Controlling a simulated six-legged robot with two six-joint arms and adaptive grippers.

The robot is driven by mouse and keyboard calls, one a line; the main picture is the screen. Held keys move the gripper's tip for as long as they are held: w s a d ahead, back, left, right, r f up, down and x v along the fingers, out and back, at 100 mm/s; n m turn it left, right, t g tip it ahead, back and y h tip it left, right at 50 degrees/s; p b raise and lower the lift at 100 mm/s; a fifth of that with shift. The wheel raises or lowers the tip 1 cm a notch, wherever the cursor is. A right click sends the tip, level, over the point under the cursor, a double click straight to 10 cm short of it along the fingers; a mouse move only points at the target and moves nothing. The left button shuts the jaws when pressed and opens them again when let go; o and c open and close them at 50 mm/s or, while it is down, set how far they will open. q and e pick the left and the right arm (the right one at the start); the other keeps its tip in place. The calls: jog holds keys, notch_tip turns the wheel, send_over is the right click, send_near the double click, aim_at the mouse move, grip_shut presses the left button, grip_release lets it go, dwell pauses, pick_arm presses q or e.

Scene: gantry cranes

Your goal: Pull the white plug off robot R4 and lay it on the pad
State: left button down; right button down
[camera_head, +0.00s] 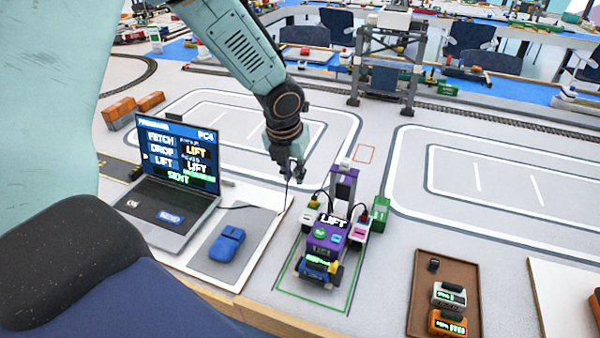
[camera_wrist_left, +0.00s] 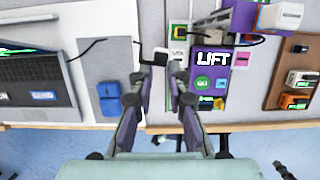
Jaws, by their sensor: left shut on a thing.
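A purple robot (camera_head: 326,238) with a LIFT display stands in a green outline at centre, with white modules and black cables at its sides. It also shows in the left wrist view (camera_wrist_left: 209,82). I cannot read R4 on it. My left gripper (camera_head: 290,172) is above and left of the robot, over the table. In the left wrist view its fingers (camera_wrist_left: 161,76) are shut on a small white plug (camera_wrist_left: 160,57) with a black cable, partly hidden by the fingertips. A grey pad (camera_head: 262,224) lies left of the robot. My right gripper is not in view.
A laptop (camera_head: 172,190) and a blue mouse (camera_head: 227,243) are at left, the mouse on the grey pad. A brown tray (camera_head: 424,275) with small devices lies right of the robot. A green block (camera_head: 380,214) stands beside it. The white-lined floor at right is clear.

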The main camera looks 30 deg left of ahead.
pick_arm(q)
jog(key=shift+w+a+p, duration=0.9)
jog(key=shift+a+p, duration=1.85)
jog(key=shift+a, duration=0.85)
send_over(266, 202)
jog(key=shift+s, duration=0.45)
jog(key=shift+d, duration=0.1)
jog(key=shift+f+b, duration=6.45)
jog(key=shift+f, duration=1.2)
jog(key=shift+f+b, duration=0.55)
jog(key=shift+f, duration=0.1)
jog(key=c, duration=1.2)
grip_release()
